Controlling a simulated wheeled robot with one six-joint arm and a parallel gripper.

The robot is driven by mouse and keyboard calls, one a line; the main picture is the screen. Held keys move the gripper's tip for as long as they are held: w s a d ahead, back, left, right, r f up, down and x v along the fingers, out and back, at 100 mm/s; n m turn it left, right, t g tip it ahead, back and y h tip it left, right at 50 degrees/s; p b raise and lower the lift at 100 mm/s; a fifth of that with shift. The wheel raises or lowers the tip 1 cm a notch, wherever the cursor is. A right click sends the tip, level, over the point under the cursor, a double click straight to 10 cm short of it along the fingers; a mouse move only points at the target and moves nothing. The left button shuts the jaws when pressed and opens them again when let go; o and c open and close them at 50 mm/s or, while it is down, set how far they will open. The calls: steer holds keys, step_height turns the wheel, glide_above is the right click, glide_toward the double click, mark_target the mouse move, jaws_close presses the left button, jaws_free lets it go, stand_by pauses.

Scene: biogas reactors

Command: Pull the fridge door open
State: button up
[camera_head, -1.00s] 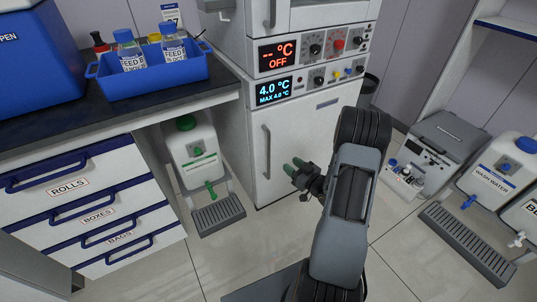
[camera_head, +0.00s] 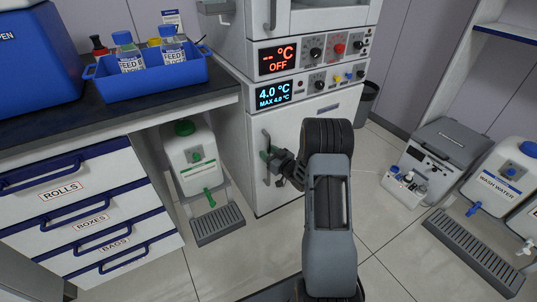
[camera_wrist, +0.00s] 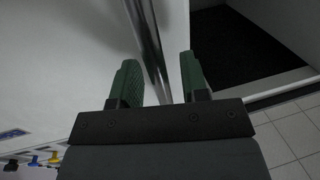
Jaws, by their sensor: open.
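The white fridge door (camera_head: 300,150) is below the panel that reads 4.0 °C and appears shut. Its vertical metal handle (camera_head: 266,150) is near the door's left edge. My gripper (camera_head: 268,161) is at the handle's middle height. In the wrist view the handle (camera_wrist: 151,50) runs between the two green fingers of my gripper (camera_wrist: 158,78), with a gap on either side at the tips. The jaws are open. Whether the handle is deep between the fingers is hard to tell.
A blue tray of bottles (camera_head: 150,78) stands on the dark counter at left. A white canister with a green tap (camera_head: 192,155) stands left of the fridge above a grey grate (camera_head: 218,224). A grey device (camera_head: 440,155) and a wash water canister (camera_head: 497,178) are at right. Floor before the fridge is open.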

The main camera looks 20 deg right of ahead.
jaws_close()
stand_by(0.4)
